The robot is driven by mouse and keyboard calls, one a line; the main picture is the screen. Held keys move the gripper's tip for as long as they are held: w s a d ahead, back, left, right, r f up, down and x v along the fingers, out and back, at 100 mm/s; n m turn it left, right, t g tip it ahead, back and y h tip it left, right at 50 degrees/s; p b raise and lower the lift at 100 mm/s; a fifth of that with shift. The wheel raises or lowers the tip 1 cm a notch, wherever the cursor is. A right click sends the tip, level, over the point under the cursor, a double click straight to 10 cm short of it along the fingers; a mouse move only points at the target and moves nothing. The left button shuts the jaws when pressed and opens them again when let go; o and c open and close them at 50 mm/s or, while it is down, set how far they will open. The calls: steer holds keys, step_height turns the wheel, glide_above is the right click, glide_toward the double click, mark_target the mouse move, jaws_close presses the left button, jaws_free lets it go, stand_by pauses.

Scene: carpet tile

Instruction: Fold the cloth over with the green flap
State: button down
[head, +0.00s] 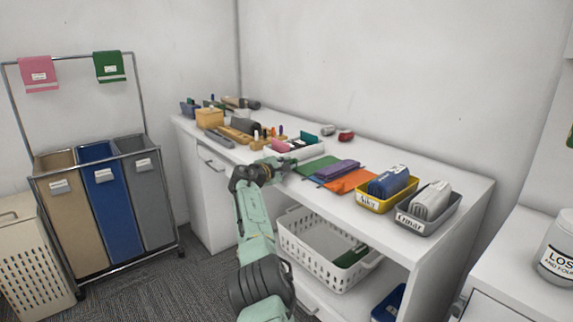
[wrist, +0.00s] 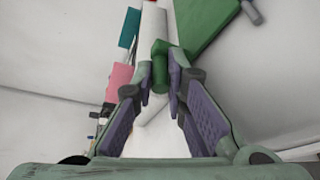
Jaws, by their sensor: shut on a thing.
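In the wrist view the fingers of my gripper (wrist: 161,82) are closed about a small green flap (wrist: 178,62).
A white tray (head: 308,149) stands just behind my gripper. Wooden blocks and tools crowd the left of the worktop. A white basket (head: 318,262) sits below.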

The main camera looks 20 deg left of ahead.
steer(key=shift+w+d+r, duration=0.15)
steer(key=shift+d+r, duration=0.05)
steer(key=shift+r, duration=0.7)
steer(key=c, duration=1.7)
jaws_free()
steer(key=shift+f, duration=0.1)
steer(key=shift+o, duration=0.5)
steer(key=shift+w+d+f, duration=0.15)
steer(key=shift+f, duration=0.3)
